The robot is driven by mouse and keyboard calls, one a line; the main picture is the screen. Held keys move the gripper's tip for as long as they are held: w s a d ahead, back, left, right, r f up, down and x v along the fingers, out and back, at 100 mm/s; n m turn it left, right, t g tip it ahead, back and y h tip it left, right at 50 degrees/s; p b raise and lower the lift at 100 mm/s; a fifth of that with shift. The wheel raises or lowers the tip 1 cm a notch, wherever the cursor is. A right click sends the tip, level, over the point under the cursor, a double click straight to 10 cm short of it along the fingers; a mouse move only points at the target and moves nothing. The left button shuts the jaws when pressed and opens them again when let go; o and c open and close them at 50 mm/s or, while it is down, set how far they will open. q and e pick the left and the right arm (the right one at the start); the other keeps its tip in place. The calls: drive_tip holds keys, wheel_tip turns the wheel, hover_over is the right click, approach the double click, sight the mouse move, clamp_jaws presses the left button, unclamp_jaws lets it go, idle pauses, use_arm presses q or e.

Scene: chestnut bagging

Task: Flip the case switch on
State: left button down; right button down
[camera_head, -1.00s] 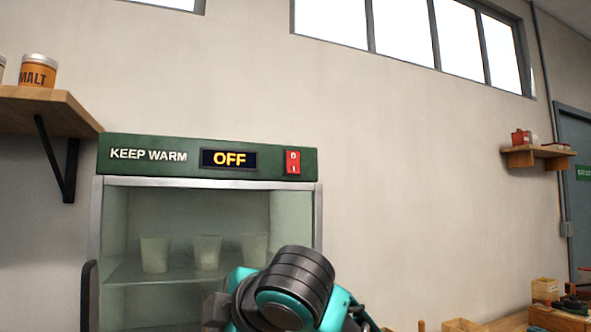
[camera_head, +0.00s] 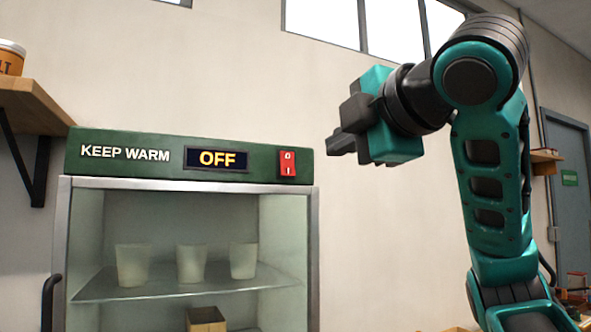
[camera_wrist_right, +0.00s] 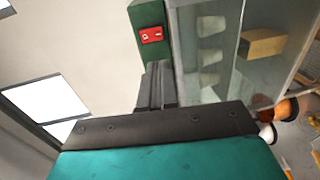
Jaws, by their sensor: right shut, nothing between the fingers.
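The warming case (camera_head: 120,190) has a green top panel reading KEEP WARM, and its display (camera_head: 217,159) reads OFF. The red rocker switch (camera_head: 288,163), marked 0 and I, sits at the right end of the panel. It also shows in the right wrist view (camera_wrist_right: 151,35), just beyond the fingers. My right gripper (camera_head: 338,144) is shut and empty, to the right of the switch and slightly above it, apart from it. Its closed fingers (camera_wrist_right: 156,85) show in the right wrist view. My left gripper is not in view.
Inside the glass case stand pale cups (camera_head: 191,262) on a shelf and a box (camera_head: 206,319) below. The wall right of the case is bare.

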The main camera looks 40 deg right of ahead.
approach(289, 174)
drive_tip(key=x, duration=0.6)
drive_tip(key=shift+r, duration=0.1)
drive_tip(key=shift+w+d+p, duration=0.15)
drive_tip(key=shift+w+p, duration=0.15)
drive_tip(key=shift+w, duration=0.1)
